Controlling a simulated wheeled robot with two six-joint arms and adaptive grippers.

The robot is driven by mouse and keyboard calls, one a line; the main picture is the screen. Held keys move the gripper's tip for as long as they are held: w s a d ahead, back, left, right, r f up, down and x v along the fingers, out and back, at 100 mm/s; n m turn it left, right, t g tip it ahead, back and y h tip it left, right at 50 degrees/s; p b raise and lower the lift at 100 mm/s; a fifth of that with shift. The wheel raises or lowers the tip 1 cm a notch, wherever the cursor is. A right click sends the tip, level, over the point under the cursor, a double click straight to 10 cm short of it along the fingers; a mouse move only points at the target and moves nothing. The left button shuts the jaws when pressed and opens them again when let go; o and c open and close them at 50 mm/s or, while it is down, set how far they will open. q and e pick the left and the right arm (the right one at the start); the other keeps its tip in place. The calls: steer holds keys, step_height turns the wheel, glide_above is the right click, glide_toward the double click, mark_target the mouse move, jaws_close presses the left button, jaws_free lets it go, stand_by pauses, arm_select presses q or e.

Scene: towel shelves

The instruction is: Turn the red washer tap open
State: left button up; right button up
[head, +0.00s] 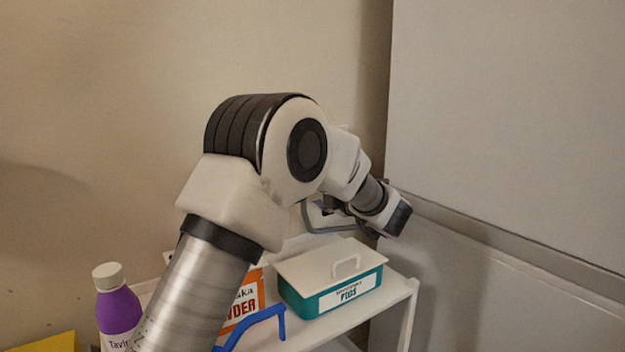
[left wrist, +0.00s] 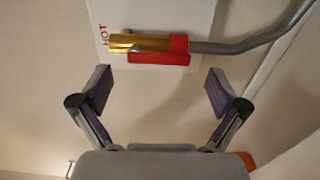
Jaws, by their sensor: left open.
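In the left wrist view, the brass tap (left wrist: 130,43) sits on a white plate (left wrist: 190,15) marked HOT in red. Its red lever (left wrist: 158,58) lies alongside the brass body, roughly parallel to it. A red collar (left wrist: 179,43) joins the tap to a grey hose (left wrist: 235,46). My left gripper (left wrist: 161,90) is open and empty, its fingers apart below the tap in the picture and not touching the lever. In the head view my left arm reaches toward the wall corner and hides the tap. My right gripper is not in view.
A white shelf cart (head: 412,293) stands below my arm. It holds a teal box (head: 300,297) with a white lid, an orange box (head: 245,300), partly hidden, and a purple bottle (head: 118,312). A blue handle (head: 255,322) shows in front. A large grey panel (head: 510,130) is at right.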

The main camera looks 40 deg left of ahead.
arm_select(q)
steer(key=v, duration=0.9)
steer(key=shift+d, duration=0.35)
steer(key=shift+r, duration=0.1)
